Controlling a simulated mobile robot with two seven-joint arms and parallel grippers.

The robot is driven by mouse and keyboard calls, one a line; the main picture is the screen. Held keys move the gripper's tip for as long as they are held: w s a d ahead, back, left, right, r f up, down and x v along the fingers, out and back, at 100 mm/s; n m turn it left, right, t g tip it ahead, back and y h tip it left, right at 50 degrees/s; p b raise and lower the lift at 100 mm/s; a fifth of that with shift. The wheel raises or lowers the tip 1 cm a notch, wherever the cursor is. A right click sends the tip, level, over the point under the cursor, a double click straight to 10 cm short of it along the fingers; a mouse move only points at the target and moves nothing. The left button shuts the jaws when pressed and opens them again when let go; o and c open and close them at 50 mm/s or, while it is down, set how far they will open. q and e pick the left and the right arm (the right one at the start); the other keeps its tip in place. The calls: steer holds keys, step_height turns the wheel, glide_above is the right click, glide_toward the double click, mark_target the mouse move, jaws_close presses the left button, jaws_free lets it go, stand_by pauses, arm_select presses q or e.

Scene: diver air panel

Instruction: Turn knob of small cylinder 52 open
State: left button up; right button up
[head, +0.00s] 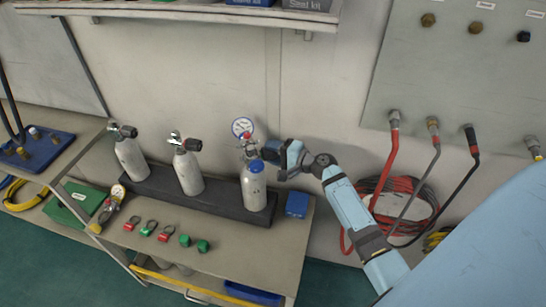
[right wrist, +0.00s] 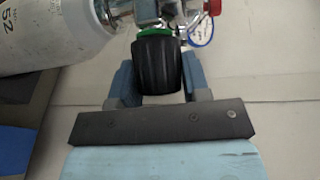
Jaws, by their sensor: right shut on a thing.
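Small cylinder 52 (head: 254,190) stands upright at the right end of the black rack, white with a blue ring near its top. Its number shows in the right wrist view on the white body (right wrist: 50,35). Its black ribbed knob (right wrist: 156,62), with a green ring at its base, sits between the fingers of my right gripper (right wrist: 157,78). In the head view my right gripper (head: 278,155) reaches the valve from the right and hides the knob. It is shut on the knob. A round gauge (head: 243,127) shows behind the valve. My left gripper is not in view.
Two more small cylinders (head: 188,170) (head: 130,157) stand in the black rack (head: 225,198) to the left. A blue box (head: 297,204) sits right of cylinder 52. Red and green fittings (head: 165,233) lie in front. Hoses (head: 392,150) hang from the wall panel at right.

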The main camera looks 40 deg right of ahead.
steer(key=o, duration=0.9)
steer(key=shift+o, duration=0.2)
steer(key=shift+s+d, duration=0.25)
steer(key=shift+s, duration=0.15)
steer(key=b+v, duration=0.2)
steer(key=v, duration=1.1)
steer(key=shift+a+r, duration=0.1)
steer(key=shift+r, duration=0.05)
